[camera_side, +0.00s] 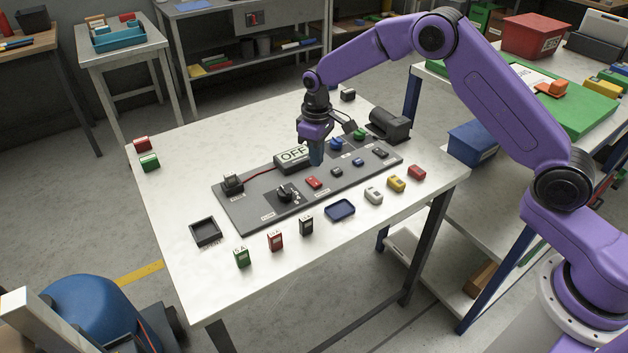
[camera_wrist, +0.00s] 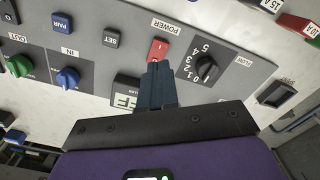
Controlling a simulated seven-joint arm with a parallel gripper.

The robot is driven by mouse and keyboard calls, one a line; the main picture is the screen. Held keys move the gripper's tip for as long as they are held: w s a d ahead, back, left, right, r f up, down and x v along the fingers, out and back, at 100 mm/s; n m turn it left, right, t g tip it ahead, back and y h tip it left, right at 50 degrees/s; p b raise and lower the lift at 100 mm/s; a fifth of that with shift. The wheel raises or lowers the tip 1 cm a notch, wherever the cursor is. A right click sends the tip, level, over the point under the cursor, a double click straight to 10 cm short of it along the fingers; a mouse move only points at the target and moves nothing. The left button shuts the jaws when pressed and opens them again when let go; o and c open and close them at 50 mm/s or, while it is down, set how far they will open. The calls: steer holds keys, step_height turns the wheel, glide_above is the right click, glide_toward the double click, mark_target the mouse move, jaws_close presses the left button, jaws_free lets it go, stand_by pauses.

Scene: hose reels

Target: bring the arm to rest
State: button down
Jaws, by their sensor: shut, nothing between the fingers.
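My gripper (camera_side: 316,158) is shut and empty, pointing down above the middle of the grey control panel (camera_side: 250,215). In the wrist view its closed blue fingertips (camera_wrist: 157,72) appear just beside the red POWER switch (camera_wrist: 158,50). I cannot tell whether they touch it. The red switch also shows in the side view (camera_side: 314,182). The box display (camera_side: 293,156) reads OFF and is partly hidden behind my gripper in the side view.
The panel carries a black FLOW knob (camera_wrist: 207,68), a blue knob (camera_wrist: 68,77) and a green knob (camera_wrist: 19,65). The table's left part is mostly clear.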

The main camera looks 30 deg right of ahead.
steer(key=shift+r, duration=0.15)
stand_by(0.3)
steer(key=s+a+r+n, duration=0.1)
steer(key=s+r+n, duration=0.1)
steer(key=s+r, duration=0.5)
steer(key=s+a+r+n, duration=0.15)
steer(key=s+r, duration=0.25)
steer(key=s, duration=0.8)
steer(key=s+d+r+n, duration=0.1)
steer(key=s+d, duration=0.4)
steer(key=s, duration=0.6)
steer(key=s+d+r+n, duration=0.1)
steer(key=s+d, duration=0.4)
steer(key=s, duration=0.7)
steer(key=shift+d+n, duration=0.35)
steer(key=shift+n, duration=0.2)
steer(key=shift+w, duration=0.1)
